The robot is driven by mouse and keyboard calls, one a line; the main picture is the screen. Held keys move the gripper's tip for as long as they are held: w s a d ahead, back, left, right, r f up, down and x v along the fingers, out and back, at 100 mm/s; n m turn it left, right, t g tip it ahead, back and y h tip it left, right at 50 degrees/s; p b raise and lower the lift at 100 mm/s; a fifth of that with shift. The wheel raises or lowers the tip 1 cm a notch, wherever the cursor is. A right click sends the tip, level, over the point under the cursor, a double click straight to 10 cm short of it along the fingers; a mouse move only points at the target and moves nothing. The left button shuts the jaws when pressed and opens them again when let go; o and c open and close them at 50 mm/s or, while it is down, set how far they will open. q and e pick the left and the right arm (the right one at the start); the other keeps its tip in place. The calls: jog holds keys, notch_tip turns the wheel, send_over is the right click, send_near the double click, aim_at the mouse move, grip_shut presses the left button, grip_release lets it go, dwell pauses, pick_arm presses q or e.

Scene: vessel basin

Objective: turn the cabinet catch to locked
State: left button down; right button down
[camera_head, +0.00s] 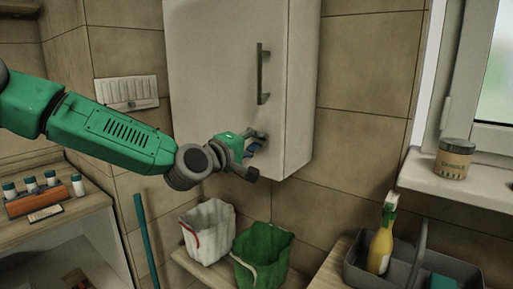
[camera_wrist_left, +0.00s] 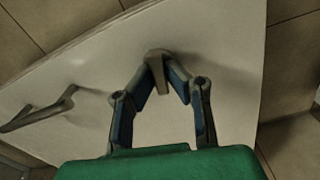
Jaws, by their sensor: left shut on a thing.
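The white wall cabinet (camera_head: 215,70) hangs on the tiled wall, its door closed, with a vertical grey bar handle (camera_head: 262,75). My left gripper (camera_head: 258,143) is at the lower part of the cabinet door, below the handle. In the left wrist view its fingers (camera_wrist_left: 167,75) are closed on the small grey-brown catch (camera_wrist_left: 158,62), which stands out from the white door. The catch tapers toward the camera between the blue finger pads. In the head view the gripper mostly hides the catch. I cannot tell whether the catch is locked. My right gripper is not in view.
Below the cabinet stand a white bin (camera_head: 208,232) and a green bin (camera_head: 262,258). A grey caddy (camera_head: 440,268) with a yellow spray bottle (camera_head: 381,245) is at the right. A jar (camera_head: 454,158) stands on the windowsill. A teal pole (camera_head: 147,240) leans at the left.

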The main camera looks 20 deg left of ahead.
pick_arm(q)
jog(key=shift+a+f+n+b, duration=0.1)
jog(key=shift+f+n+b, duration=0.2)
jog(key=shift+n+b, duration=0.5)
jog(key=shift+n, duration=0.3)
jog(key=c, duration=1.6)
grip_release()
jog(key=shift+w, duration=0.1)
jog(key=shift+a+r, duration=0.1)
jog(key=shift+a, duration=0.05)
jog(key=shift+s+a, duration=0.1)
jog(key=shift+s, duration=0.3)
jog(key=v, duration=1.1)
